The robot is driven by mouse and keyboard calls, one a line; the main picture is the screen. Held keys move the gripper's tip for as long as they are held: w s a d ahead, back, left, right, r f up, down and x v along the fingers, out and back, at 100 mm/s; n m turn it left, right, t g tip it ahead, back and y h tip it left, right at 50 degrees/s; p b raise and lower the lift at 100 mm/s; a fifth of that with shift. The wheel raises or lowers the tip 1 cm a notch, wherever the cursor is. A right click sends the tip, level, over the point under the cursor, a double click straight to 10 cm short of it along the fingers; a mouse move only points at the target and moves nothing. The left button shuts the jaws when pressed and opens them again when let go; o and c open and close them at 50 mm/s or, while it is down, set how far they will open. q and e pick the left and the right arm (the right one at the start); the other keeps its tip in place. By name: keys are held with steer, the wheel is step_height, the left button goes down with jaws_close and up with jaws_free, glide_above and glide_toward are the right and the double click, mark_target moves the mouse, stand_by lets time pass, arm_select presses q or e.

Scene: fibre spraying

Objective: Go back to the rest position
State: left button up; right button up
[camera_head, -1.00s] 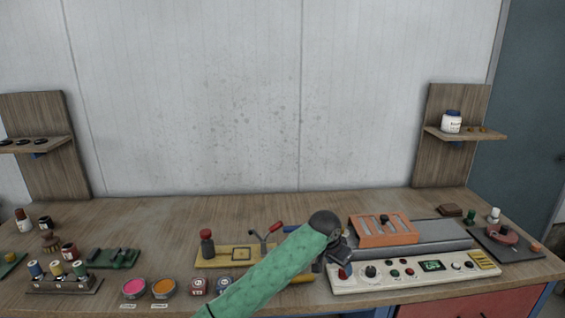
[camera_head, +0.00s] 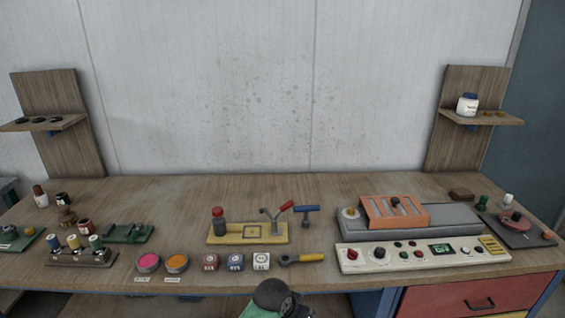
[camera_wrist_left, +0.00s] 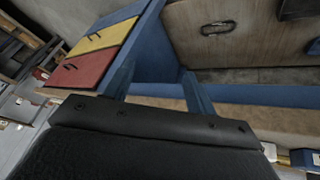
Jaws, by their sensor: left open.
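In the left wrist view my left gripper (camera_wrist_left: 157,78) shows its two blue fingers spread apart with nothing between them. It is in front of the bench's drawer fronts, with the blue frame of the bench behind the fingers. In the head view only the dark end and a bit of green sleeve of my arm show at the bottom edge, below the bench's front edge; the fingers are not clear there. My right gripper is in neither view.
The workbench (camera_head: 350,192) carries a control panel (camera_head: 425,254), an orange rack (camera_head: 393,211), a yellow board (camera_head: 248,233), a pink pot (camera_head: 148,262), an orange pot (camera_head: 177,263), small cubes (camera_head: 236,261) and a yellow-handled tool (camera_head: 302,259). A red drawer (camera_head: 480,297) is under the right side.

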arm_select(q)
steer(key=s+a+f+n+y, duration=0.2)
steer(key=s+a, duration=1.1)
steer(key=a, duration=0.1)
steer(key=s+a+f+n+y, duration=0.2)
steer(key=s+a+n+y, duration=0.1)
steer(key=s+a, duration=1.05)
steer(key=s+d+f+b+x, duration=0.1)
steer(key=s+x, duration=0.2)
steer(key=x, duration=1)
steer(key=s+d+f+x, duration=0.1)
steer(key=s+x, duration=0.2)
steer(key=x, duration=1)
steer(key=s+f, duration=0.4)
steer(key=f, duration=0.7)
steer(key=s+f+g, duration=0.1)
steer(key=s+f, duration=0.2)
steer(key=f, duration=0.9)
steer(key=shift+s+d+m+g+b, duration=0.2)
steer(key=shift+s+m+g+b, duration=0.1)
steer(key=shift+s+b, duration=0.15)
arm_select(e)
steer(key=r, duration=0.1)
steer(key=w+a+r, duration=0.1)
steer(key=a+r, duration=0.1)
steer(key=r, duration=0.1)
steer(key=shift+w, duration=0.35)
